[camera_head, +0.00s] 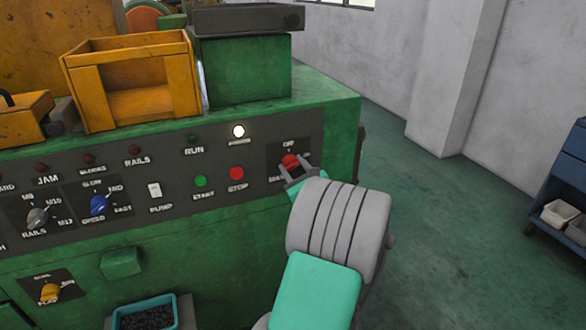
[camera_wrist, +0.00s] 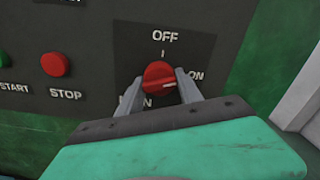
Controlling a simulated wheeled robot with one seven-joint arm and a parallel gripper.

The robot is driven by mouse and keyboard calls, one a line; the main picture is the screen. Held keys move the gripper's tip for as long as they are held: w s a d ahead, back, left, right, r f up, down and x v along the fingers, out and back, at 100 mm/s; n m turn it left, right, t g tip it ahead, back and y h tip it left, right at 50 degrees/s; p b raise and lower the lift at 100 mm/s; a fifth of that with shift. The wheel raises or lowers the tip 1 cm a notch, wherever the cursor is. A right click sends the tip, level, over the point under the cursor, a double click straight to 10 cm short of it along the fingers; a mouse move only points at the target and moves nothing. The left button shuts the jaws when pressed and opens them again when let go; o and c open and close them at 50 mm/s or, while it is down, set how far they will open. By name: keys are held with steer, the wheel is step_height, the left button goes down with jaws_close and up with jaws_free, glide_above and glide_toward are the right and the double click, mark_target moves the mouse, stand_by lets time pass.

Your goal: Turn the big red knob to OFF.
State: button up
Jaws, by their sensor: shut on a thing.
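The big red knob (camera_head: 290,161) sits at the right end of the dark panel on the green machine. In the wrist view the knob (camera_wrist: 158,74) has a white pointer mark on its lower right, directed toward the right, about at the ON label (camera_wrist: 196,76). The OFF label (camera_wrist: 165,36) is straight above it, with a short white tick between. My gripper (camera_wrist: 160,78) is shut on the knob, one grey finger on its left and one on its right. It shows in the head view too (camera_head: 293,168). A finger hides part of the lower label.
The red STOP button (camera_head: 236,173) and green START button (camera_head: 200,181) are left of the knob. A white lamp (camera_head: 239,131) is lit above them. Open floor (camera_head: 450,220) lies right of the machine, with a blue cart (camera_head: 565,170) at the far right.

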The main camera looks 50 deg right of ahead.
steer(key=n+b, duration=0.1)
steer(key=n, duration=0.2)
steer(key=shift+f+n, duration=0.1)
steer(key=shift+n, duration=0.3)
steer(key=n+b, duration=0.3)
steer(key=n, duration=0.1)
steer(key=shift+n, duration=0.3)
steer(key=n+b, duration=0.2)
steer(key=shift+d+n, duration=0.1)
steer(key=shift+n, duration=0.2)
steer(key=shift+r+n+b, duration=0.2)
steer(key=shift+n+b, duration=0.85)
steer(key=shift+n, duration=0.35)
steer(key=o, duration=1.4)
steer(key=shift+c, duration=0.2)
